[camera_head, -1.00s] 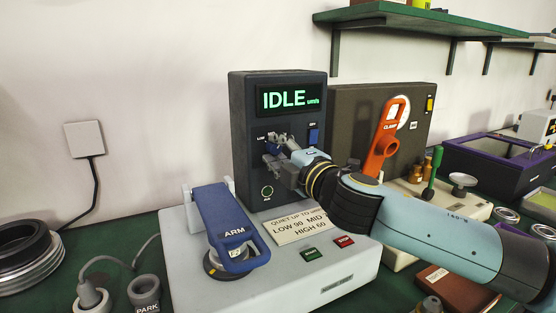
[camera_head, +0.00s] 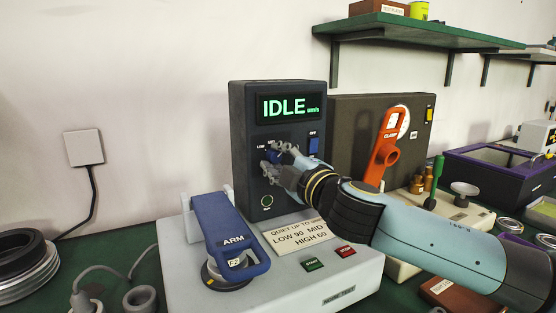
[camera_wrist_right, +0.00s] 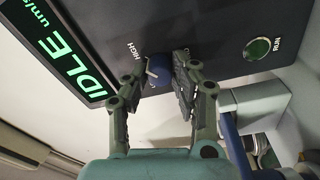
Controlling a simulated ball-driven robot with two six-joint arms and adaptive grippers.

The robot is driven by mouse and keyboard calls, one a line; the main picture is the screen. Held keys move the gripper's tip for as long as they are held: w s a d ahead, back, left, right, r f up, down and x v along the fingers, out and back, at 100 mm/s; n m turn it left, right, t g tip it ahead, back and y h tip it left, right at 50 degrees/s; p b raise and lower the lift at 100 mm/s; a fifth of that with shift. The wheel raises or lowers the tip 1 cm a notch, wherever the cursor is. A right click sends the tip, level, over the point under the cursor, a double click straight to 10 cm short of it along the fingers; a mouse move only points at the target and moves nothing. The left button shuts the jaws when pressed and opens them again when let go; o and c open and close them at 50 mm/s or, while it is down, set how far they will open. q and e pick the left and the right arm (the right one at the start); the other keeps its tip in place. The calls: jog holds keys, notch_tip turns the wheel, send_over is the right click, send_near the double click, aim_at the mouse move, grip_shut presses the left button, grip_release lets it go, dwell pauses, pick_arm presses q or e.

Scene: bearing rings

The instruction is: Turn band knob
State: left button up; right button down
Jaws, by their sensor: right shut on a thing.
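The band knob (camera_wrist_right: 158,69) is a small blue knob with a white pointer line on the dark front panel, with the word HIGH beside it in the right wrist view. My right gripper (camera_wrist_right: 157,80) is shut on the knob, one finger on each side of it. In the head view the right gripper (camera_head: 272,160) is against the panel of the dark instrument box (camera_head: 242,120) and hides the knob. The display (camera_head: 290,107) reads IDLE in green. My left gripper is in neither view.
A blue ARM lever (camera_head: 228,225) stands on the white base in front of the panel. START (camera_head: 312,264) and STOP (camera_head: 346,251) buttons lie below my right arm. A box with an orange clamp lever (camera_head: 384,150) is to the right. A green shelf (camera_head: 420,30) hangs above.

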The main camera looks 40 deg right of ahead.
jog(key=c, duration=1.1)
grip_release()
jog(key=shift+o, duration=0.2)
jog(key=shift+s, duration=0.1)
jog(key=v, duration=1.2)
